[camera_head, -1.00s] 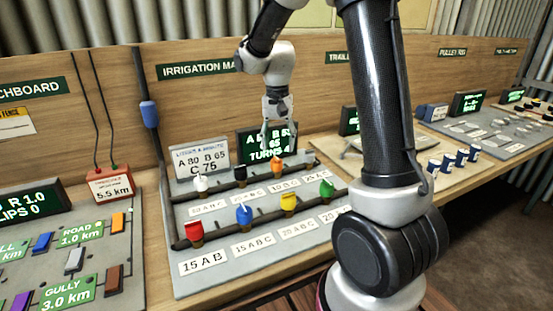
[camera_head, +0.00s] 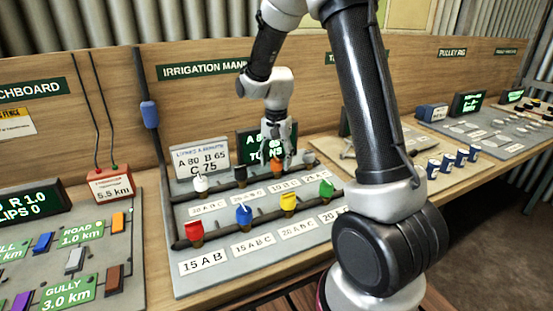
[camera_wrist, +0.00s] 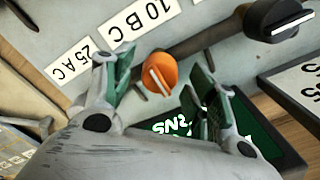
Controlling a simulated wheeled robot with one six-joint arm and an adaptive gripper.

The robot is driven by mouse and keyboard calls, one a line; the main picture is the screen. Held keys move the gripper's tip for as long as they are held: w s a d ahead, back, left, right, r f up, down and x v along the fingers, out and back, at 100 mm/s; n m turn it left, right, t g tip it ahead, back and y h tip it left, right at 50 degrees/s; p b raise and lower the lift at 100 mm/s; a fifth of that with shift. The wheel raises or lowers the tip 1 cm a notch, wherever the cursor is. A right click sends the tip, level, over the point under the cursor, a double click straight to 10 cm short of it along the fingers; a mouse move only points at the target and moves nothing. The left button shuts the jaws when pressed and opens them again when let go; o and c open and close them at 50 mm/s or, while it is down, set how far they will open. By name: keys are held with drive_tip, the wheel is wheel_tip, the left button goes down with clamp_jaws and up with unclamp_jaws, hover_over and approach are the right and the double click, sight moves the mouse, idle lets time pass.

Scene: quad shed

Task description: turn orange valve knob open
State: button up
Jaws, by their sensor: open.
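The orange valve knob (camera_head: 276,168) sits on the upper pipe of the irrigation board, between the black knob and the pipe's right end. In the wrist view the orange knob (camera_wrist: 159,73) shows a pale bar on its face, and it appears between my two fingertips. My gripper (camera_head: 282,160) is open and above or just behind the knob in the head view. In the wrist view, my gripper (camera_wrist: 158,68) has a finger on each side of the knob with visible gaps. I cannot tell whether the fingers reach down to its depth.
A black knob (camera_head: 240,175) and a white knob (camera_head: 201,183) share the upper pipe. Red (camera_head: 194,231), blue (camera_head: 243,215), yellow (camera_head: 288,202) and green (camera_head: 326,189) knobs line the lower pipe. A dark display (camera_head: 254,148) stands behind, partly hidden by my gripper.

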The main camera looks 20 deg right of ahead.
drive_tip(key=shift+c, duration=0.2)
drive_tip(key=c, duration=1)
drive_tip(key=shift+n, duration=0.4)
drive_tip(key=n, duration=0.3)
drive_tip(key=shift+n, duration=0.3)
drive_tip(key=n, duration=0.4)
drive_tip(key=shift+n, duration=0.3)
drive_tip(key=n, duration=0.4)
drive_tip(key=shift+n, duration=2.5)
